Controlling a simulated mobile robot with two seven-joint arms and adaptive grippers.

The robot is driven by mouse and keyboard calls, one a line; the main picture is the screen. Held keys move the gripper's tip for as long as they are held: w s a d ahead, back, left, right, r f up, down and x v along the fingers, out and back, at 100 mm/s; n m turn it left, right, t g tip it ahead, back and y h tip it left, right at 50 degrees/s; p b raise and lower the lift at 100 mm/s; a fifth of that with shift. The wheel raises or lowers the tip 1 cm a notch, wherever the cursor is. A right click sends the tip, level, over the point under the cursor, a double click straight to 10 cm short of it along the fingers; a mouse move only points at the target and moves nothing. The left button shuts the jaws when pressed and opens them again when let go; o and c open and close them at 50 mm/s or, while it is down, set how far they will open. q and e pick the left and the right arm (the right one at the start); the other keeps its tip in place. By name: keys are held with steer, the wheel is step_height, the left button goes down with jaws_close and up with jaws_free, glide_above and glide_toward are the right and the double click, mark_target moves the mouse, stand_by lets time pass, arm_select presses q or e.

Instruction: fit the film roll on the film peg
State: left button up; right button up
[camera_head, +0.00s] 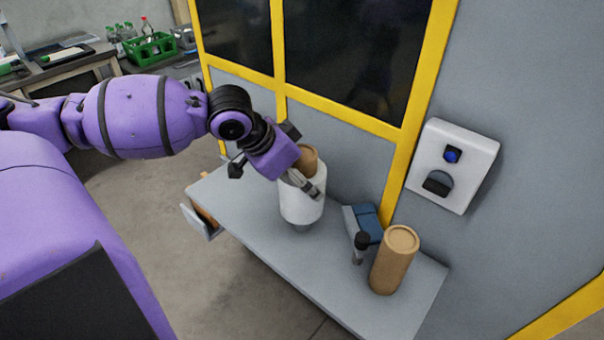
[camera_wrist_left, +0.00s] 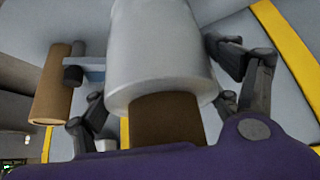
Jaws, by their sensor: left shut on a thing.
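The film roll is a white roll (camera_head: 302,205) with a brown core standing out of its top, near the middle of the grey table. My left gripper (camera_head: 307,172) is shut on it, with fingers on either side. The wrist view shows the white roll (camera_wrist_left: 160,55) close up, its brown core (camera_wrist_left: 167,122) towards the camera, between the fingers of the gripper (camera_wrist_left: 165,90). The roll looks upright. A short grey stub (camera_head: 302,228) shows just under it; I cannot tell whether this is the film peg or how far the roll is on it. My right gripper is not in view.
A brown cylinder (camera_head: 395,261) stands at the table's right end. Beside it are a black upright piece (camera_head: 360,247) and a blue block (camera_head: 368,222). A yellow-framed wall (camera_head: 340,113) rises behind the table (camera_head: 250,215). The table's front left is clear.

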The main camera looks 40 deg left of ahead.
arm_select(q)
steer(key=shift+f, duration=0.9)
steer(key=shift+w+f+b, duration=0.1)
steer(key=shift+f+b, duration=0.4)
steer(key=shift+f, duration=0.4)
steer(key=shift+f+b, duration=0.4)
steer(key=shift+f, duration=1.05)
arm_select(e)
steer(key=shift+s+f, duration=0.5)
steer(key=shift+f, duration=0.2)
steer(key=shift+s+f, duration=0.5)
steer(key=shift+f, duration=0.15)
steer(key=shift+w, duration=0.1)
arm_select(q)
steer(key=o, duration=1.5)
steer(key=shift+c, duration=0.2)
steer(key=o, duration=0.4)
steer(key=shift+o, duration=0.2)
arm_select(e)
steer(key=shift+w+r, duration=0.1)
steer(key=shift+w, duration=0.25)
